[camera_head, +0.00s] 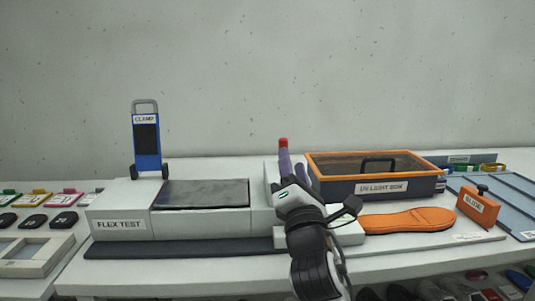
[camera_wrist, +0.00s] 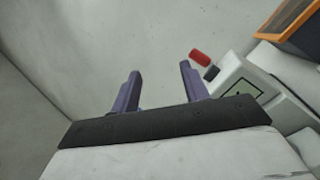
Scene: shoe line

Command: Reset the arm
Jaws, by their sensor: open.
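My gripper (camera_head: 299,172) is in the middle of the head view, raised in front of the right end of the flex test machine (camera_head: 205,224). In the wrist view my gripper (camera_wrist: 157,84) shows two purple fingers spread apart with nothing between them. A red cap (camera_head: 283,142) shows just behind the fingers, and the red part is also right of the right finger in the wrist view (camera_wrist: 200,56). My wrist hides part of the machine's right end.
An orange-rimmed UV light box (camera_head: 380,188) stands to the right. An orange insole (camera_head: 408,220) lies in front of it, with an orange block (camera_head: 478,206) farther right. A blue clamp (camera_head: 146,140) stands upright on the machine's left. Trays of small parts (camera_head: 30,258) are far left.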

